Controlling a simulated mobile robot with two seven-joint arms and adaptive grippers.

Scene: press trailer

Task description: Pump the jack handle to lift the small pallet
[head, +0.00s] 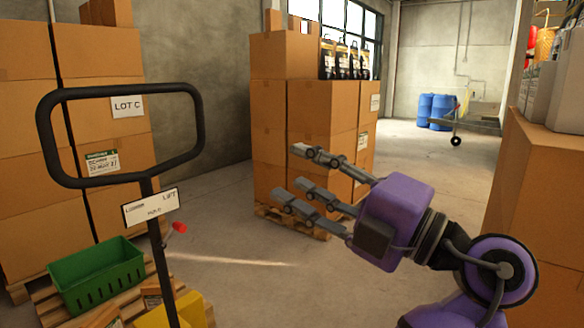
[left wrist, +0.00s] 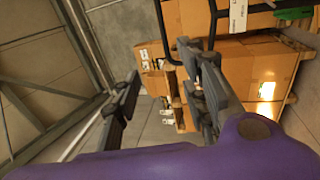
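The jack handle (head: 120,88) is a black rounded loop on a post at the left of the head view, standing upright. A white plate reading LIFT (head: 150,207) and a small red lever (head: 179,228) are on its post. Yellow jack parts (head: 172,313) show at the bottom edge. A small wooden pallet (head: 45,308) beside the post bears a green crate (head: 97,276). In the left wrist view, the handle loop (left wrist: 167,35) shows beyond the spread fingers.
Stacked cartons (head: 28,110) stand behind the handle. Another carton stack (head: 285,110) on a pallet stands behind my gripper in the picture. More cartons (head: 530,200) stand at the right edge. Blue barrels (head: 437,110) are far back. The floor between handle and gripper is clear.

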